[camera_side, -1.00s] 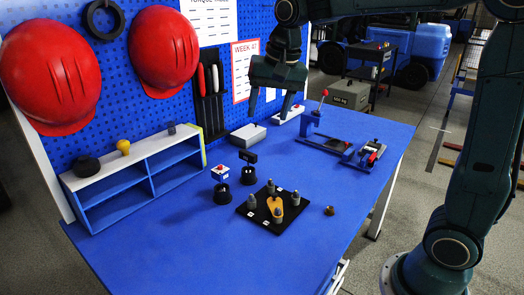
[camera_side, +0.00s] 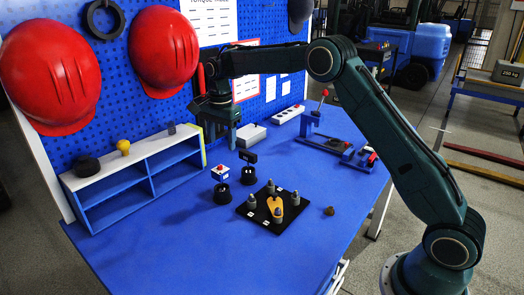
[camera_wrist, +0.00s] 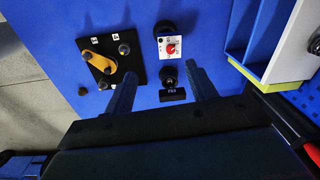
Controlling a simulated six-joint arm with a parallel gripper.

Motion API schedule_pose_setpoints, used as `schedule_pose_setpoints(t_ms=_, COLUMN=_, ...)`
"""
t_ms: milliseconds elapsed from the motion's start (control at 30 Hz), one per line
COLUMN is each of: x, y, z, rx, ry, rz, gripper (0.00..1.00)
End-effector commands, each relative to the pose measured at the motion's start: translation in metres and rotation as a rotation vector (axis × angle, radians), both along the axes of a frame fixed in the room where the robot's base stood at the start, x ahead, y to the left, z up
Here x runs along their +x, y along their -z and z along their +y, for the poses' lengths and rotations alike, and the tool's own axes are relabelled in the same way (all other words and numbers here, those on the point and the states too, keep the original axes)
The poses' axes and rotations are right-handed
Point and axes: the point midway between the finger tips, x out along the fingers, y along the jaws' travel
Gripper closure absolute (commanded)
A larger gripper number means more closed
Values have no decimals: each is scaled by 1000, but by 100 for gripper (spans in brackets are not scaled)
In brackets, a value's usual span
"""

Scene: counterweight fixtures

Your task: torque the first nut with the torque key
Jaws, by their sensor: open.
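A black plate (camera_side: 252,212) with several grey capped posts, white labels and a yellow pointed piece (camera_side: 275,207) lies on the blue table. Behind it stand two black round holders. A white block with a red top (camera_side: 220,172) is at the left holder (camera_side: 221,194). A black bar-headed tool (camera_side: 248,157) is at the right holder (camera_side: 248,176). I cannot tell which is the torque key. My gripper (camera_side: 222,140) is open and empty, above and behind them. In the wrist view, the bar-headed tool (camera_wrist: 173,96) shows between my open fingers (camera_wrist: 163,90), the red-dial block (camera_wrist: 171,47) beyond.
A blue shelf with a white top (camera_side: 140,152) stands left of my gripper, near the pegboard. A grey box (camera_side: 248,135), a white strip (camera_side: 288,114) and a blue clamp fixture (camera_side: 320,135) are behind right. A small brass piece (camera_side: 329,211) lies right of the plate. The front table is clear.

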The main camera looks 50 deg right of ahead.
Motion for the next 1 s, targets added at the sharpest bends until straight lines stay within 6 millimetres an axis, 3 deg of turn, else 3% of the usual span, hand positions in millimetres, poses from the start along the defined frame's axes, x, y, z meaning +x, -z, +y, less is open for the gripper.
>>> schedule_pose_setpoints(t_ms=100, x=13, y=24, z=-3, rx=3, ry=68, rz=22, gripper=44)
schedule_pose_setpoints(t_ms=300, x=23, y=46, z=-6, rx=6, ry=138, rz=43, gripper=44)
schedule_pose_setpoints(t_ms=767, x=24, y=53, z=-6, rx=6, ry=150, rz=46, gripper=44)
schedule_pose_setpoints(t_ms=1000, x=24, y=66, z=-6, rx=6, ry=149, rz=47, gripper=44)
